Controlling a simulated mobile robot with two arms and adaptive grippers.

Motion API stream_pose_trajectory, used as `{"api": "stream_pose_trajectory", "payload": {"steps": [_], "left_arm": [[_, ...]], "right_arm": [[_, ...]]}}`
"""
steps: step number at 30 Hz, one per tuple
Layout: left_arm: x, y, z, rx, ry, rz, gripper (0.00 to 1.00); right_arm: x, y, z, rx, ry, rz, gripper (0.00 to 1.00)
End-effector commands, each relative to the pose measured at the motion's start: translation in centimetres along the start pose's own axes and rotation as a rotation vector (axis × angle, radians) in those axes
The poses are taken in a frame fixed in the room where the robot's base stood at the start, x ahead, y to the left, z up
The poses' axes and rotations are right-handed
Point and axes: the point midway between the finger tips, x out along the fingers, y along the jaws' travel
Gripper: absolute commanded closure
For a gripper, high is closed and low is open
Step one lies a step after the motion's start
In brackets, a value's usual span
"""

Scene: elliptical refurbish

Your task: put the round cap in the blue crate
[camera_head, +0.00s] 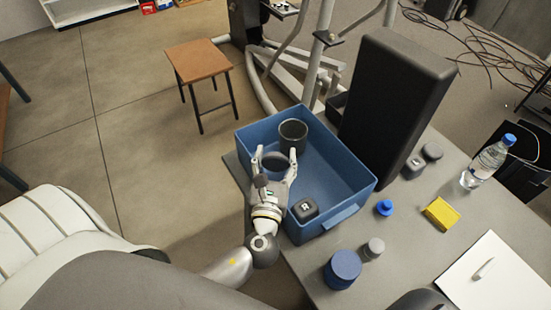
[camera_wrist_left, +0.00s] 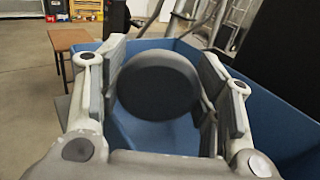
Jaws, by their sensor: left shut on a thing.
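The round cap (camera_wrist_left: 158,84) is a dark grey disc, its flat face towards the camera in the left wrist view. My left gripper (camera_head: 274,156) is shut on it, one finger on each side; it also shows in the left wrist view (camera_wrist_left: 158,95). In the head view the gripper is over the left part of the blue crate (camera_head: 348,214), with the cap only partly visible between the fingers. The crate's blue wall also shows in the left wrist view (camera_wrist_left: 265,105). My right gripper is not in view.
In the crate are a dark cup-shaped piece (camera_head: 292,136) at the far side and a dark cube (camera_head: 305,209) at the near side. A tall black box (camera_head: 388,105) stands beside it. A blue cylinder (camera_head: 342,270), bottle (camera_head: 489,161) and yellow block (camera_head: 441,213) are on the table.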

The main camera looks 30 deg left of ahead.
Motion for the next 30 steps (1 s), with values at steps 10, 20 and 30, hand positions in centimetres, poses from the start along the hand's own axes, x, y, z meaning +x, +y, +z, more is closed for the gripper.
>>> {"api": "stream_pose_trajectory", "payload": {"steps": [10, 20, 30], "left_arm": [[0.0, 0.0, -1.0, 0.002, 0.001, 0.000, 0.87], [-0.1, 0.0, -1.2, 0.004, 0.007, -0.001, 0.20], [-0.1, 0.0, -0.1, 0.003, 0.009, -0.002, 0.20]], "right_arm": [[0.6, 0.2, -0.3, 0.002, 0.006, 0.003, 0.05], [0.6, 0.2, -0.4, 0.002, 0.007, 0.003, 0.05], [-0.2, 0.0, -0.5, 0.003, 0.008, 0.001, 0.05]]}}
